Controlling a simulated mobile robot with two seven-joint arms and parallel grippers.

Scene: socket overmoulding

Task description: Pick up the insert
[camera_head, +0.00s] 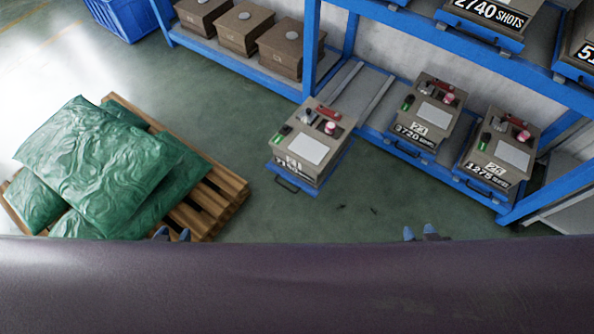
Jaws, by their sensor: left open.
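I cannot make out an insert for certain in the head view. Only the blue fingertips of my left gripper (172,235) show above a dark surface at the bottom. They are apart, with nothing seen between them, in front of the pallet. The fingertips of my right gripper (420,233) show further right above the same edge. They look apart, but the rest of that gripper is hidden, so I cannot tell whether it holds anything. The dark surface (300,290) fills the lower part of the view and hides what lies below.
Green sacks (95,165) lie on a wooden pallet (222,196) at left. A mould-like box (312,147) on a blue plate juts out from the blue rack (308,50). Similar boxes (430,110) stand on the rack. Two small dark marks (343,207) lie on clear green floor.

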